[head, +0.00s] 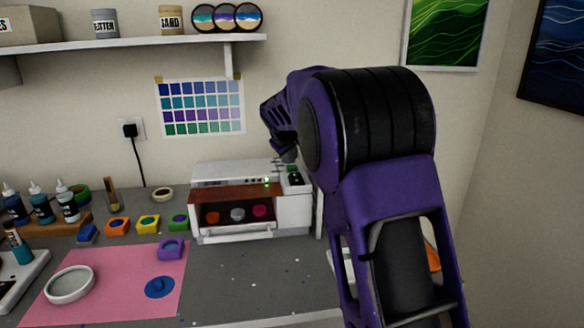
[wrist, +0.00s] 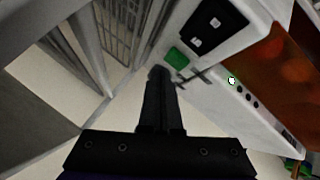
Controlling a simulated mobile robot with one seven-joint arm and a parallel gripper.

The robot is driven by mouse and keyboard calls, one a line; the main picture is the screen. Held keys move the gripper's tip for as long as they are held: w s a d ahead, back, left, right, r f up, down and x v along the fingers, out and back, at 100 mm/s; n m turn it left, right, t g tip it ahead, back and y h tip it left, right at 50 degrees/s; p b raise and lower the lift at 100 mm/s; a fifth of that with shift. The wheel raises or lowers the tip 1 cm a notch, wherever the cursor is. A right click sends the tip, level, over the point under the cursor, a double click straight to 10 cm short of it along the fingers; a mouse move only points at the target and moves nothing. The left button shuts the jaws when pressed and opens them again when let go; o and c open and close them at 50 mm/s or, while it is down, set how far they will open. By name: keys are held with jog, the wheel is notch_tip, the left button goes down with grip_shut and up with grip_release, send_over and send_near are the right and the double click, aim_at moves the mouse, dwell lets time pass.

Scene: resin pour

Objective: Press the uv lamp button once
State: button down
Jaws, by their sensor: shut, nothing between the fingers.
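The uv lamp (head: 208,172) is a white box with a reddish-brown window, standing at the back of the bench against the wall. Several coloured pieces show inside it. In the wrist view its white top (wrist: 205,72) carries a green square button (wrist: 178,57) beside a black panel (wrist: 213,27) with two pale marks. A small lit indicator (wrist: 232,81) shows on its front edge. My gripper (wrist: 160,73) is shut and empty, its tips close beside the green square; I cannot tell whether they touch. In the head view my gripper (head: 288,156) is above the lamp's right end, partly hidden by my arm.
A pink mat (head: 110,300) with a round white dish (head: 70,284) lies front left. Several small coloured moulds (head: 148,225) and bottles (head: 41,206) stand left of the lamp. A shelf (head: 130,43) hangs above. The grey bench before the lamp is mostly clear.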

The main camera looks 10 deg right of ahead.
aim_at(292, 169)
jog(key=shift+f+b, duration=0.3)
jog(key=shift+f, duration=0.1)
jog(key=shift+f+b, duration=0.35)
jog(key=shift+f, duration=0.1)
dwell(0.7)
jog(key=shift+r+p, duration=0.65)
jog(key=shift+r, duration=0.2)
jog(key=shift+r, duration=0.1)
notch_tip(292, 169, up, 5)
jog(key=p, duration=0.4)
dwell(0.4)
